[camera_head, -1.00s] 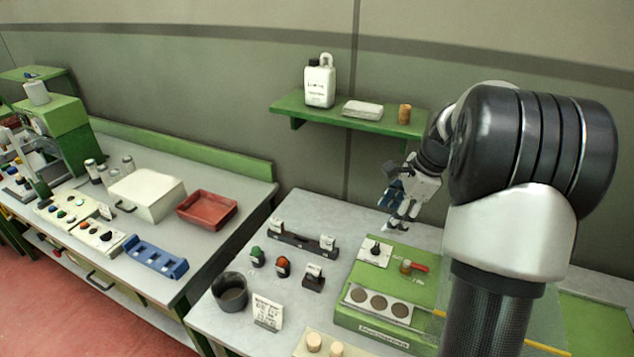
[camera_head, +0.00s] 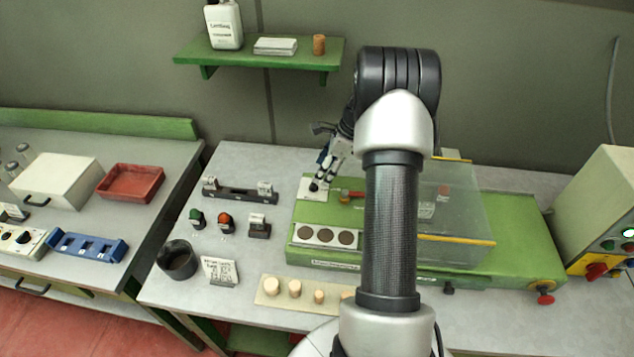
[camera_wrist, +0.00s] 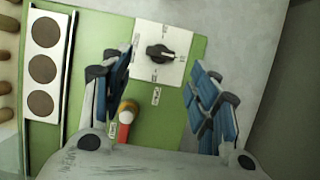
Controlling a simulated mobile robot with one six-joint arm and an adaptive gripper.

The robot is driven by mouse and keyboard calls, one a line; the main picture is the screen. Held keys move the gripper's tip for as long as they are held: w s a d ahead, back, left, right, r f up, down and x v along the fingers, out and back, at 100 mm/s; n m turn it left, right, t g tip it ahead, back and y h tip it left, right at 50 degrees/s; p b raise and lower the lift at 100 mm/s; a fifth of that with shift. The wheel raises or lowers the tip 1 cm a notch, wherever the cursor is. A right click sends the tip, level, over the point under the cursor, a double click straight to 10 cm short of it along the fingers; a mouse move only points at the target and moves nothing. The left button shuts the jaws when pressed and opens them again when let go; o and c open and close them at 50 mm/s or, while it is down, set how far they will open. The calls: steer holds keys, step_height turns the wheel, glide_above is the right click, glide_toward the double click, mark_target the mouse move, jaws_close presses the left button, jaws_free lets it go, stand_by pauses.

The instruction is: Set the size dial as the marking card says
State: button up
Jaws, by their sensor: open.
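The size dial is a black knob (camera_wrist: 159,53) on a white plate (camera_wrist: 176,68) on the green machine; in the wrist view it lies beyond and between my open fingers, apart from them. In the head view the plate (camera_head: 306,194) shows at the machine's back left corner. My gripper (camera_head: 322,178) is open and empty just above it, partly hiding the knob. In the wrist view my gripper's blue-padded fingers (camera_wrist: 165,92) stand wide apart. The marking card (camera_head: 220,271) stands on the table at front left; its writing is too small to read.
A red-handled lever (camera_wrist: 126,118) lies close to the dial, near my left finger. A plate with three dark discs (camera_head: 325,235) is in front. A clear cover (camera_head: 455,215) stands to the right. A board of corks (camera_head: 283,298) lies at the table's front.

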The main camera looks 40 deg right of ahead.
mark_target(317, 187)
steer(key=x, duration=0.5)
steer(key=shift+w+f+b, duration=0.15)
steer(key=shift+f+b, duration=0.2)
steer(key=shift+b, duration=0.05)
steer(key=shift+c, duration=0.4)
steer(key=c, duration=1)
